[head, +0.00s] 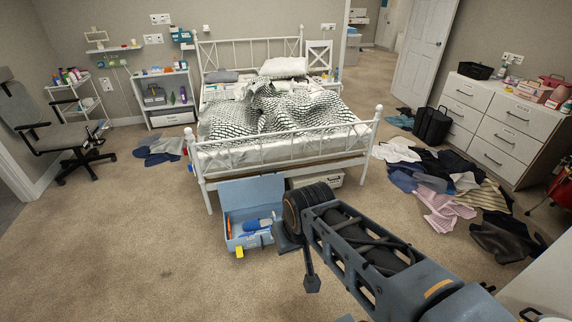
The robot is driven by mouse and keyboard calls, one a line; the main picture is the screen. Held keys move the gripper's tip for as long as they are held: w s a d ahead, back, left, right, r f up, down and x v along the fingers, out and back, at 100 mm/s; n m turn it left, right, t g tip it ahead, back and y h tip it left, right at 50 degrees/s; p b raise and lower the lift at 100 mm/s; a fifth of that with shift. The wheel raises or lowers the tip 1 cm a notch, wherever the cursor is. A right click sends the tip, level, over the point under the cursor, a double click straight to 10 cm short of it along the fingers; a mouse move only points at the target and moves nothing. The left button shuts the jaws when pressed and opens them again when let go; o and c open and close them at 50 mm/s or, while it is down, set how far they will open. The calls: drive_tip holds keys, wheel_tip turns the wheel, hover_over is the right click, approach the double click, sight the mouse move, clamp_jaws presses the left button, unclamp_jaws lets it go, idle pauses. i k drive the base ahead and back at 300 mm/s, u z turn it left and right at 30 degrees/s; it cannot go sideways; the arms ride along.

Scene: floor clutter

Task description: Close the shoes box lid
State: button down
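The shoes box (232,243) is a light blue box on the carpet at the foot of the bed, in the head view. Its lid (252,191) is open and stands raised at the back, near the bed frame. A blue and white item (258,225) and an orange item (229,228) show inside. A small yellow piece (240,252) is at the front of the box. My arm reaches in from the lower right. My gripper (290,240) appears at its far end, close to the box's right side. Its fingers are not clear, and contact with the box cannot be told.
The white metal bed (290,149) stands right behind the box. A light storage box (322,178) is under the bed's edge, partly behind my arm. Clothes (440,180) lie across the floor at right, beside a white dresser (505,120). Carpet at left and front is clear.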

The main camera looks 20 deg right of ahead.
sight(249, 192)
drive_tip(key=z, duration=0.85)
drive_tip(key=i, duration=2.15)
drive_tip(key=u, duration=4.25)
drive_tip(key=k, duration=2.7)
drive_tip(key=z, duration=1)
drive_tip(key=i, duration=1.45)
drive_tip(key=u, duration=0.05)
